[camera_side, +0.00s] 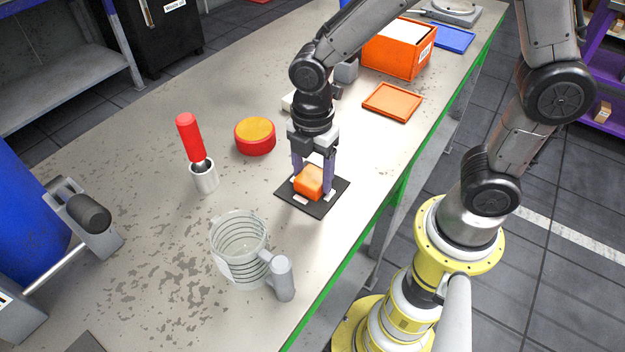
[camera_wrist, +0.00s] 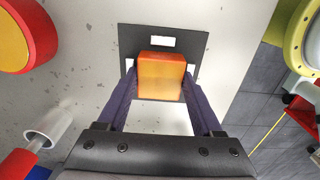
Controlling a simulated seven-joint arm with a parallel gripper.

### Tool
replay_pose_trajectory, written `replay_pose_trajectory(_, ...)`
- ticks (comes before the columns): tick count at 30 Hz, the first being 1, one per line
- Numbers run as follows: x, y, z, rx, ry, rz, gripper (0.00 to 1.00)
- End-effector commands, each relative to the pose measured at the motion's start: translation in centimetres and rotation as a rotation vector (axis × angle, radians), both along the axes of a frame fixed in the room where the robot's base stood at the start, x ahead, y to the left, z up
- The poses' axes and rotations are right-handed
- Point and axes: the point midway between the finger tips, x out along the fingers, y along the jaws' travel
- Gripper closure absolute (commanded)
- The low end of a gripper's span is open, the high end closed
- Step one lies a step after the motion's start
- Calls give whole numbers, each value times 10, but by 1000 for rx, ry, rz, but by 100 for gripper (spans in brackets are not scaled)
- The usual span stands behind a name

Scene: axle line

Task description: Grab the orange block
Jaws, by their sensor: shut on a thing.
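The orange block (camera_side: 309,181) sits over a small black mat (camera_side: 291,195) with white markings on the table. My gripper (camera_side: 314,186) points straight down with its two purple fingers on either side of the block, shut on it. In the wrist view the block (camera_wrist: 160,76) lies between the fingertips, over the black mat (camera_wrist: 130,40). I cannot tell whether the block touches the mat or is slightly lifted.
A red round container with an orange top (camera_side: 255,136), a red-handled tool in a white cup (camera_side: 204,177) and a clear jug (camera_side: 240,250) stand to the left. An orange tray (camera_side: 393,101) and orange bin (camera_side: 398,54) are behind. The table's green edge (camera_side: 385,213) is at right.

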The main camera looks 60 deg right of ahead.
Motion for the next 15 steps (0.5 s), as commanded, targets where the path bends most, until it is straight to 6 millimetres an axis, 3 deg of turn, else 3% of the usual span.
replay_pose_trajectory(2, 0, 0, 0, 0, 0, 0, 100)
replay_pose_trajectory(15, 1, 0, 2, 1, -4, 0, 100)
